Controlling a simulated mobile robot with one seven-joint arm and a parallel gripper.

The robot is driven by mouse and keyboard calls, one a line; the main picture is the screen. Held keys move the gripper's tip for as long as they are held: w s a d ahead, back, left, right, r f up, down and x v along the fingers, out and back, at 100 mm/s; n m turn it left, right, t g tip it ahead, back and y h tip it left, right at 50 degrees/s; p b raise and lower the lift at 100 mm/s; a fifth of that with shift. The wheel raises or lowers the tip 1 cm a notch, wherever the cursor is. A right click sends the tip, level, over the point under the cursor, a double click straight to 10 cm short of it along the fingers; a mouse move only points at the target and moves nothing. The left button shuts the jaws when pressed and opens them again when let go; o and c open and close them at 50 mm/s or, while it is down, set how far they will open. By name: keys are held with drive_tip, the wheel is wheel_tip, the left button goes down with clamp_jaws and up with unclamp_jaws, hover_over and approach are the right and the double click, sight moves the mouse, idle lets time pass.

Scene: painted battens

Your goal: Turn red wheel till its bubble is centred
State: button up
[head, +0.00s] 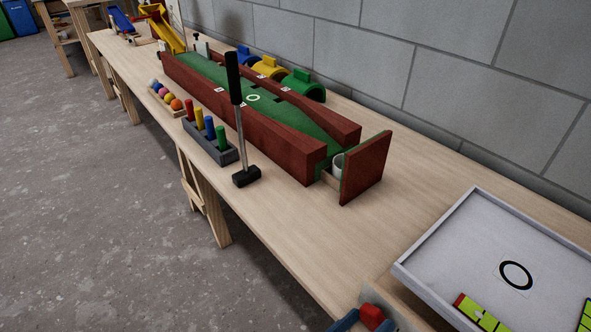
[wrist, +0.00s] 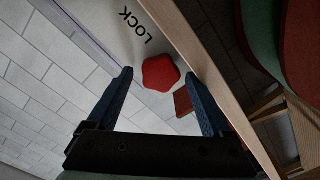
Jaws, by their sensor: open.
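A red lobed wheel (wrist: 161,73) sits on a pale panel beside the word LOCK in the wrist view. The red part at the bottom edge of the head view (head: 371,316) looks like the same wheel. My gripper (wrist: 158,76) is open, its two blue fingertips on either side of the wheel with gaps showing. Its blue fingers (head: 366,322) are partly cut off in the head view. Yellow-green level vials (head: 470,309) lie in the grey tray (head: 440,229), one with a red end. Their bubbles are too small or cut off to read.
The tray has a black ring (head: 516,275) on its floor. A red-walled green lane (head: 240,110), a standing mallet (head: 240,130) and a peg rack (head: 210,140) stand farther along the bench. Bare bench top (head: 300,225) lies between the lane and tray.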

drive_tip(key=shift+f+m+b, duration=0.3)
drive_tip(key=shift+m+b, duration=0.5)
drive_tip(key=shift+m, duration=0.4)
drive_tip(key=m+b, duration=0.1)
drive_tip(key=m, duration=0.2)
drive_tip(key=shift+r, duration=0.1)
drive_tip(key=p+v, duration=0.2)
drive_tip(key=v, duration=1.1)
drive_tip(key=w+a+r+n+t+y+b, duration=0.1)
drive_tip(key=w+r+y, duration=0.25)
drive_tip(key=w, duration=0.45)
drive_tip(key=w+a+r+t+y+b, duration=0.1)
drive_tip(key=w+r+y, duration=0.2)
drive_tip(key=w+r, duration=0.35)
drive_tip(key=w+r+n+t+y, duration=0.1)
drive_tip(key=w+r+t+y, duration=0.1)
drive_tip(key=r, duration=0.7)
drive_tip(key=w+r+n+t+y+b, duration=0.1)
drive_tip(key=r+t, duration=0.4)
drive_tip(key=r, duration=0.5)
drive_tip(key=shift+w+a+r+n+y, duration=0.2)
drive_tip(key=shift+w+n+y, duration=0.3)
drive_tip(key=shift+w, duration=0.55)
